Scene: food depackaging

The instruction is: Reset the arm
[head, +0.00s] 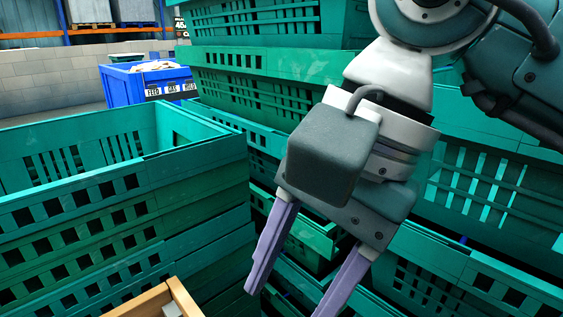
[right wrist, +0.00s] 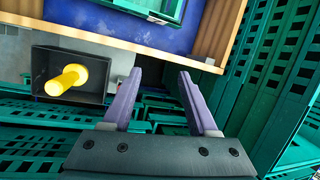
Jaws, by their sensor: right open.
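My right gripper (head: 287,298) hangs on the right side of the head view, its two purple fingers pointing down and spread apart. It is in front of stacked green crates. In the right wrist view the same gripper (right wrist: 160,76) is open, with nothing between its fingers. My left gripper is not in either view.
Stacked green crates (head: 75,205) stand at left, with more green crates (head: 265,62) behind my right arm. A blue bin (head: 126,88) stands farther back. A wooden edge (head: 152,301) shows at the bottom. The right wrist view shows a dark box (right wrist: 99,88) with a yellow object (right wrist: 66,80).

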